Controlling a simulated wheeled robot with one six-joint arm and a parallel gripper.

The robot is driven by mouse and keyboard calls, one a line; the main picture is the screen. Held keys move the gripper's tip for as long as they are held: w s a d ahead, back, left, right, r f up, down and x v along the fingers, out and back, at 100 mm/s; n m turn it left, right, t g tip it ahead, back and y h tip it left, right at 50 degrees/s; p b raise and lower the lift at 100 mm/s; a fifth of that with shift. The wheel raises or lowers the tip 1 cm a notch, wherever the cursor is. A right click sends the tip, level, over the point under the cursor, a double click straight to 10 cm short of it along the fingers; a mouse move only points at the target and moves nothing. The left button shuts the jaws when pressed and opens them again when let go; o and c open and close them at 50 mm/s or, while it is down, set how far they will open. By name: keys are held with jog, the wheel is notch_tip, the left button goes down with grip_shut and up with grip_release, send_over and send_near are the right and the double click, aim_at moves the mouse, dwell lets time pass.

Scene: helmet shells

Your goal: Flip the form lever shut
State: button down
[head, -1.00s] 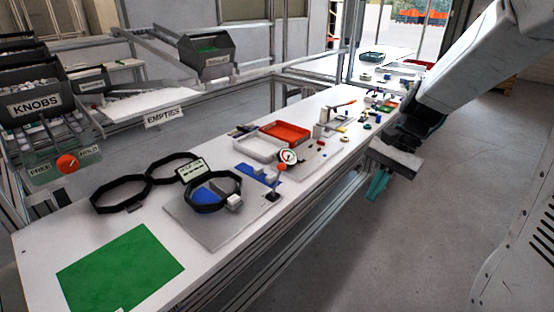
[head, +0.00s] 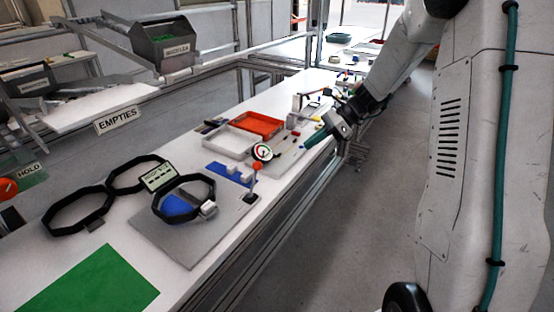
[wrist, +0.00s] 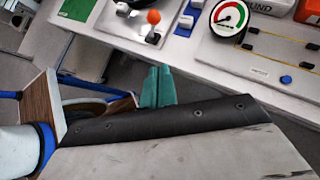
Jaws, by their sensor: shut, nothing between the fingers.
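The form is a black octagonal ring (head: 184,199) around a blue piece (head: 176,206), on a grey plate (head: 190,245). The form lever (head: 257,166), an orange ball on a thin stem, stands roughly upright at the plate's right corner. In the wrist view its orange ball (wrist: 153,17) shows near the top edge. My gripper (head: 308,141) has teal fingers and is shut and empty. It is to the right of the lever, near the table's front edge, apart from it. In the wrist view the closed fingertips (wrist: 158,70) point toward the lever, with a gap between.
A round dial gauge (head: 262,151) stands close behind the lever. White (head: 232,141) and orange (head: 257,124) trays lie further back. Two more black rings (head: 78,211) lie left of the form, and a green mat (head: 90,285) is at the near end. The aisle floor is clear.

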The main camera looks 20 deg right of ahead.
send_near(254, 177)
jog(key=shift+w+a+f, duration=0.35)
jog(key=shift+w+f, duration=0.1)
jog(key=shift+f, duration=0.1)
jog(key=shift+w+a+f, duration=0.35)
jog(key=shift+w+f, duration=0.05)
jog(key=shift+f, duration=0.1)
